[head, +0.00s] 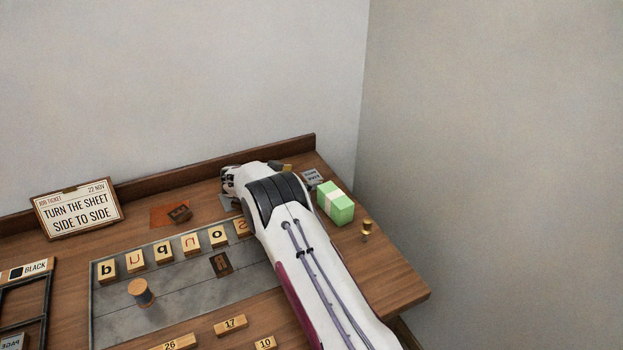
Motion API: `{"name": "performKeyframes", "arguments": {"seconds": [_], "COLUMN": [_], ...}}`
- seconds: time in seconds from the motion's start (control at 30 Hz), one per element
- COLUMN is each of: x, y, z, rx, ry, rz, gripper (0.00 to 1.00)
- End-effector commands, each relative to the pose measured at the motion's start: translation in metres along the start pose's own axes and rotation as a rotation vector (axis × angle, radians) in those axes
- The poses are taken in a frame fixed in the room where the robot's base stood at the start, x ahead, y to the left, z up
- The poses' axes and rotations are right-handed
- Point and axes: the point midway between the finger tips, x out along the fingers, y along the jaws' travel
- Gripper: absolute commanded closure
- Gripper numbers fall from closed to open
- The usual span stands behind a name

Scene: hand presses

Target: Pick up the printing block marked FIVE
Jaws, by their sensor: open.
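No block with a readable FIVE shows in the head view. A row of pale wooden blocks with dark and red characters, such as the block (190,243) near the row's middle, stands along the back of the grey slab (175,305). My arm covers the row's right end. My gripper (229,182) is open at the far end of my arm, above the back of the table. Its fingertips are too small and hidden to make out, and I see nothing held in it.
Numbered blocks, such as the 17 block (231,326), lie in front. A wooden knob (140,292) and a dark brown block (221,264) are on the slab. A job ticket sign (77,208) stands at back left. A green banded stack (336,204) is right of my arm.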

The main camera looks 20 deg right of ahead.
Motion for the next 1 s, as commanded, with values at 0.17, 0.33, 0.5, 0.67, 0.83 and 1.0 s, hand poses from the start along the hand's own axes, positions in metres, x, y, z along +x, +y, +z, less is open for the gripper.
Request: {"name": "performKeyframes", "arguments": {"seconds": [0.17,0.33,0.5,0.67,0.83,1.0], "x": [0.006,0.006,0.008,0.015,0.028,0.042], "y": [0.0,0.0,0.0,-0.001,-0.002,-0.003], "z": [0.0,0.0,0.0,0.0,0.0,0.0], "rx": [0.0,-0.001,0.0,0.0,0.0,0.001], "ry": [0.0,0.0,0.0,0.0,0.0,0.0], "rz": [0.0,0.0,0.0,0.0,-0.001,0.0], "gripper": [0.22,0.22,0.22,0.22,0.22,0.22]}}
